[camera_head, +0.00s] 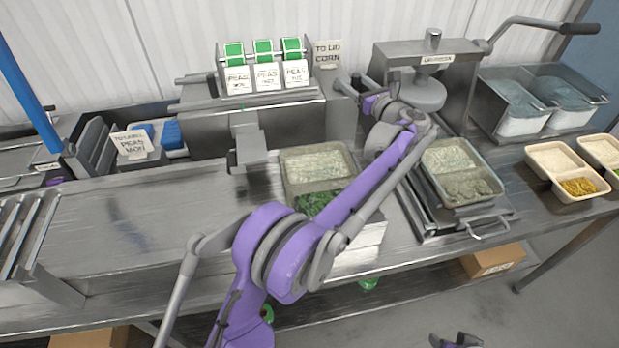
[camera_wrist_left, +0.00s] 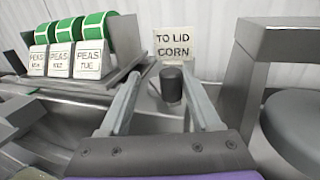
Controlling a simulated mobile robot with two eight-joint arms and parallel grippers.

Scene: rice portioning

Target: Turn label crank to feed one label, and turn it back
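The label dispenser (camera_head: 262,82) stands at the back with green label rolls and white cards reading PEAS. The crank's dark knob (camera_wrist_left: 172,84) shows in the left wrist view, upright between my left gripper's fingers (camera_wrist_left: 163,76). The fingers are apart, with a clear gap on the knob's left; the right fingertip is close to it, and I cannot tell if they touch. In the head view the left gripper (camera_head: 361,84) is at the dispenser's right end, its fingers and the crank mostly hidden. A dark part at the bottom edge may be my right gripper (camera_head: 456,342); its fingers are unclear.
A sign reading TO LID CORN (camera_head: 328,53) stands behind the knob. The lid press (camera_head: 425,60) is close on the right. A filled two-part tray (camera_head: 316,160) lies under my left arm, another (camera_head: 460,172) on the press slide. The steel bench (camera_head: 130,225) is clear at left.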

